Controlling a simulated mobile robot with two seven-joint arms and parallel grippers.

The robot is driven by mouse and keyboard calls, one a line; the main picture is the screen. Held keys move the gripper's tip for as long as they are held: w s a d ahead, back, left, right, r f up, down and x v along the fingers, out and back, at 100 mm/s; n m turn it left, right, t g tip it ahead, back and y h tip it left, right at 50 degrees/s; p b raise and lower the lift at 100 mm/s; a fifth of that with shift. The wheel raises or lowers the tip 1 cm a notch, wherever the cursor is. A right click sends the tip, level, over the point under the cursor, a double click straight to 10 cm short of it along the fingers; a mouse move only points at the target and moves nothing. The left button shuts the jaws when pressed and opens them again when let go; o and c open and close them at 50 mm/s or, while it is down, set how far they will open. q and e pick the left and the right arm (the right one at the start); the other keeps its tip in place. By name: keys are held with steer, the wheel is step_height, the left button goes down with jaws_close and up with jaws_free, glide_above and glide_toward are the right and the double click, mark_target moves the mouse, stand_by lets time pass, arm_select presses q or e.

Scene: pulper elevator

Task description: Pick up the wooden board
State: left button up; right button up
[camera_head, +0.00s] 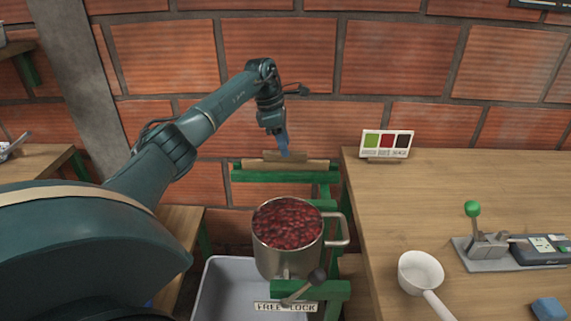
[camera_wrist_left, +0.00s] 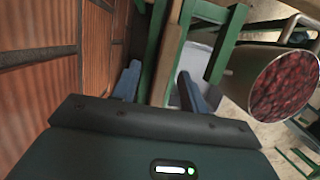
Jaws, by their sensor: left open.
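A wooden board (camera_head: 272,155) stands at the far end of the green frame (camera_head: 262,176), against the brick wall. A lighter plank lies just in front of it. My left gripper (camera_head: 284,152) comes down from above at the board, its blue fingers partly overlapping it. In the left wrist view my left gripper (camera_wrist_left: 160,88) is open, with brown wood (camera_wrist_left: 162,62) running between its two fingers. I cannot tell whether the fingers touch it. My right gripper is not in view.
A steel pot of red cherries (camera_head: 287,226) stands on the frame, nearer me, with a lever (camera_head: 303,287) below. A grey bin (camera_head: 225,290) is beneath. The table (camera_head: 430,195) at right holds a white ladle (camera_head: 420,271), a colour card (camera_head: 386,144) and a green-knobbed device (camera_head: 485,243).

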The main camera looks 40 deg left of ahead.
mark_target(287, 160)
arm_select(q)
steer(key=x, duration=0.5)
steer(key=shift+s+f, duration=0.15)
steer(key=shift+s, duration=0.2)
steer(key=shift+c, duration=0.2)
jaws_close()
